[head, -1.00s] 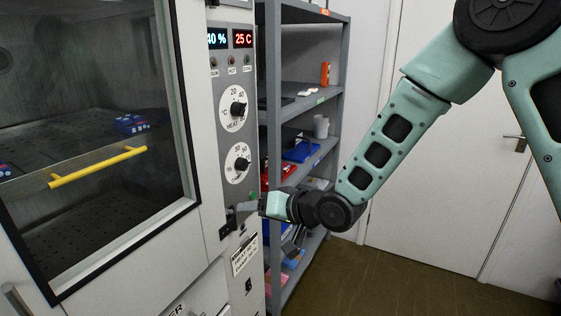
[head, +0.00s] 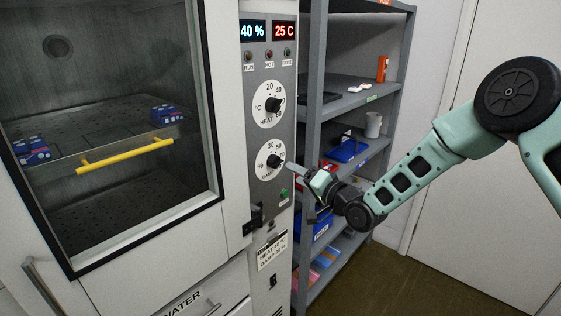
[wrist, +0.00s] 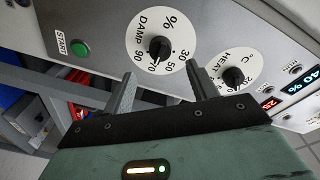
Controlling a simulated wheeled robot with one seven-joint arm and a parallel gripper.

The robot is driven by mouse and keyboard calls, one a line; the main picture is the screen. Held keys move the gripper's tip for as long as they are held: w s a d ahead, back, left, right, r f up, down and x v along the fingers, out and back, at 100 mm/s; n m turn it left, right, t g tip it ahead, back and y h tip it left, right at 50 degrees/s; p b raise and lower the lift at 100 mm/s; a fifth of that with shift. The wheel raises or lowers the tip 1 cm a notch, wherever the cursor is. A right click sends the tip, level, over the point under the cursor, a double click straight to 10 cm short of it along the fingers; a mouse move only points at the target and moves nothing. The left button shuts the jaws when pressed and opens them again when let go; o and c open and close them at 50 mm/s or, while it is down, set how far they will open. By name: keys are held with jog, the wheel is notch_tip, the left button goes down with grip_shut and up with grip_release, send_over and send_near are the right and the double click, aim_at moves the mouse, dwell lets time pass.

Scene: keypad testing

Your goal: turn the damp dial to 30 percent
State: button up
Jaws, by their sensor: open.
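The damp dial (head: 274,161) is a black knob on a round white scale, low on the grey control panel. It also shows in the wrist view (wrist: 158,48), where its pointer seems to face near the 70 mark. My gripper (head: 290,167) is just right of the dial in the head view. In the wrist view my gripper (wrist: 161,74) is open and empty, its two fingers apart with the dial beyond the gap. I see no contact with the knob. The red and blue displays (head: 267,31) read 40 % and 25 C.
The heat dial (head: 273,104) sits above the damp dial, close to one finger in the wrist view. A green start button (wrist: 80,47) is on the other side.

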aim_at(279, 165)
jog(key=p+x, duration=0.2)
jog(key=x, duration=0.6)
jog(key=shift+a, duration=0.1)
jog(key=shift+f, duration=0.1)
jog(key=c, duration=1)
